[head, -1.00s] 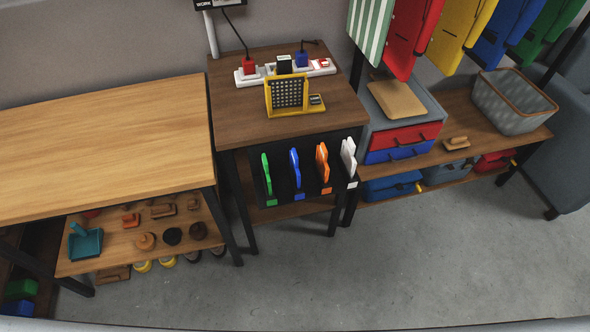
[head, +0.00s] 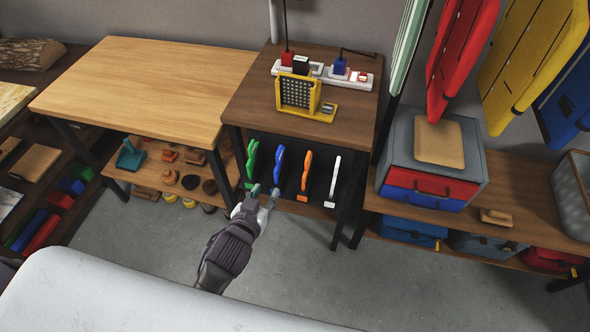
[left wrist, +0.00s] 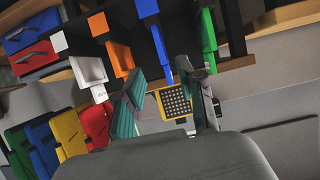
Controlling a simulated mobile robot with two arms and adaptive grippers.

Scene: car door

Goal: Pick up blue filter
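The blue filter (head: 278,164) is a thin upright panel in a black rack under the small brown table, between the green filter (head: 252,160) and the orange filter (head: 306,170). My left gripper (head: 264,192) is just in front of the rack, at the lower part of the blue filter. In the left wrist view the picture looks flipped, and the blue filter (left wrist: 159,45) appears beyond the gap between the two open fingertips (left wrist: 168,100). Nothing is held. Contact with the filter cannot be told. My right gripper is not in view.
The white filter (head: 334,180) stands at the rack's right end. A yellow grid frame (head: 300,95) and a white power strip (head: 325,73) are on the table above. A wooden table (head: 140,85) is at left; a grey box (head: 430,160) is at right.

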